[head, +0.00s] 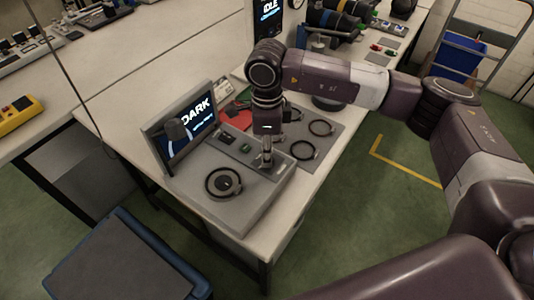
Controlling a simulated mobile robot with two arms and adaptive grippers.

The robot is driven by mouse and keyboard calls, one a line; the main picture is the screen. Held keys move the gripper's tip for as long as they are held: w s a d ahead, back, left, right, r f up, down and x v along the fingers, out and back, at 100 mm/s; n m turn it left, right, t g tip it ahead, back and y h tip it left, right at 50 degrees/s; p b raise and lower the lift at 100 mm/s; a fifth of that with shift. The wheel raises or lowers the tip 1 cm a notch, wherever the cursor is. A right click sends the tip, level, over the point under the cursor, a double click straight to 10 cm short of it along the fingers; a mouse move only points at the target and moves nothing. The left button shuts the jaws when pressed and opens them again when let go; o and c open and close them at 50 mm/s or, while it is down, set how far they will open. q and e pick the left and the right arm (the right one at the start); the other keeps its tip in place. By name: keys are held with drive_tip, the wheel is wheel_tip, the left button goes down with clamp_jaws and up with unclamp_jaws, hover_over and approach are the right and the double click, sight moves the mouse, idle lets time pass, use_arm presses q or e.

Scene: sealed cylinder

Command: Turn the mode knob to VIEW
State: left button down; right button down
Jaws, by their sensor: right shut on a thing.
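A grey console (250,203) stands on the near corner of the white bench. Its upright screen (184,130) reads DARK, with smaller text too small to read. A round dark ring (223,182) with a dark centre is set in the console's sloped top at the left. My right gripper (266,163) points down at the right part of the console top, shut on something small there. The gripper hides that part, and I cannot make out a knob or its markings. My left gripper is not in view.
A grey mat with two dark rings (321,127) lies right of the console, near my right arm. A red item (239,119) lies behind it. A second screen (269,10) reads IDLE. A blue-rimmed bin (127,262) stands on the floor at lower left.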

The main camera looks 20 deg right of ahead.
drive_tip(key=shift+r, duration=0.1)
drive_tip(key=c, duration=1.7)
unclamp_jaws()
wheel_tip(320, 180, up, 12)
drive_tip(key=shift+f, duration=0.1)
